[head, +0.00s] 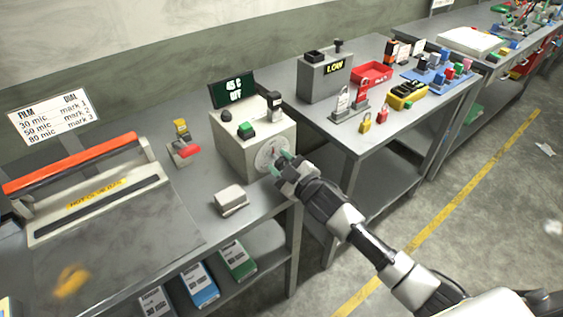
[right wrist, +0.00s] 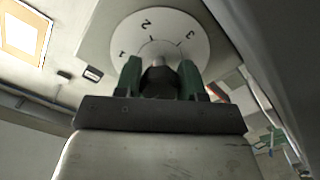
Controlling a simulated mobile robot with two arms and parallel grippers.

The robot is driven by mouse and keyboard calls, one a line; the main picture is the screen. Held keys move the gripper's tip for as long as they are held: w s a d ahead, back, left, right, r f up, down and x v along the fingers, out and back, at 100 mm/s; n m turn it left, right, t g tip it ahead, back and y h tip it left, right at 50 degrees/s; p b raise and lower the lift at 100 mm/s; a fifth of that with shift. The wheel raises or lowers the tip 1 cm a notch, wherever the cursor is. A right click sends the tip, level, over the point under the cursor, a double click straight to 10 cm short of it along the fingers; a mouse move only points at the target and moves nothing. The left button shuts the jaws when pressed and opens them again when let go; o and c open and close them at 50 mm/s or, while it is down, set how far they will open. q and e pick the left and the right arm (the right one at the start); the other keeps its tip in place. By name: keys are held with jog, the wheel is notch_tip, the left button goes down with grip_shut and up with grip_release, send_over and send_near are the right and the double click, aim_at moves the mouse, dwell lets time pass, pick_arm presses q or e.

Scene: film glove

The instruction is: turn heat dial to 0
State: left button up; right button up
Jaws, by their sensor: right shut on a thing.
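The heat dial (head: 268,155) is a pale disc with marks on the front of a grey control box (head: 236,146). In the right wrist view the dial plate (right wrist: 152,31) shows the numbers 1, 2 and 3 around a dark knob (right wrist: 160,81). My right gripper (head: 280,163) is at the dial, its green fingers on either side of the knob. It also shows in the right wrist view (right wrist: 161,80), shut on the knob. The knob's pointer is hard to make out. A display (head: 234,88) on the box reads "45 C OFF". My left gripper is not in view.
A heat sealer (head: 100,195) with a red bar stands at left on the bench. A small white block (head: 230,199) and a yellow and red switch (head: 183,150) sit near the box. A second bench (head: 345,115) with locks and a red tray (head: 371,74) stands to the right.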

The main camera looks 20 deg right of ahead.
jog(key=shift+f, duration=0.15)
dwell(0.4)
jog(key=o, duration=0.9)
jog(key=shift+s, duration=0.1)
jog(key=shift+b+v, duration=0.8)
jog(key=shift+v, duration=4.55)
